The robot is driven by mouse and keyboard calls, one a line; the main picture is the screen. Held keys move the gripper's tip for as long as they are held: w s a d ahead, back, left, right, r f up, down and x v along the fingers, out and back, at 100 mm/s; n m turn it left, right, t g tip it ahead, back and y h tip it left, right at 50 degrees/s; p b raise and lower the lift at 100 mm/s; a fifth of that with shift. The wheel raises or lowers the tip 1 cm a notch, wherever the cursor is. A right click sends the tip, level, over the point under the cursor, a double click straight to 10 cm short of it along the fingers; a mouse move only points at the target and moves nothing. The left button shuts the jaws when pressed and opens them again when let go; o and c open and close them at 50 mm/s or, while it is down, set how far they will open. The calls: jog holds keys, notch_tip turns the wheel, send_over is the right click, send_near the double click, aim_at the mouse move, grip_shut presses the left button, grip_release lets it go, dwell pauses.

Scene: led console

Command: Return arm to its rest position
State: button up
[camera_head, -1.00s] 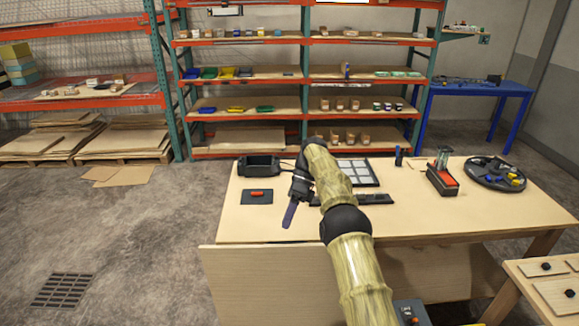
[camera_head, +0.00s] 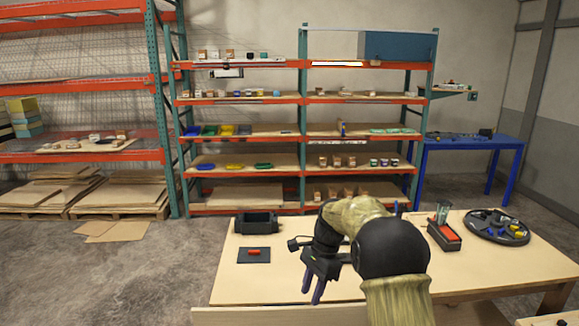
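My gripper (camera_head: 313,288) is in the middle of the head view, above the front part of the wooden workbench (camera_head: 240,287). Its two dark purple fingers point down and stand a little apart, with nothing seen between them. My arm bends in from the lower right and hides the middle of the bench top.
On the bench, a black open box (camera_head: 256,223) stands at the back left, behind a dark plate with a red part (camera_head: 253,254). A red and black device (camera_head: 443,233) and a round black tray (camera_head: 497,226) with small parts stand at the right. Shelves (camera_head: 303,132) stand behind.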

jog(key=s+d+f+n+t+h, duration=0.1)
jog(key=s+d+n, duration=0.2)
jog(key=s, duration=0.5)
jog(key=s+d+f+n+t+h+b, duration=0.1)
jog(key=s+d+f+n+t, duration=0.1)
jog(key=s+n, duration=0.3)
jog(key=s+d+f+n+t+h+b, duration=0.1)
jog(key=s+d+n, duration=0.3)
jog(key=s, duration=0.7)
jog(key=shift+s+d+f+t, duration=0.15)
jog(key=shift+d+f+t, duration=0.1)
jog(key=shift+t, duration=0.25)
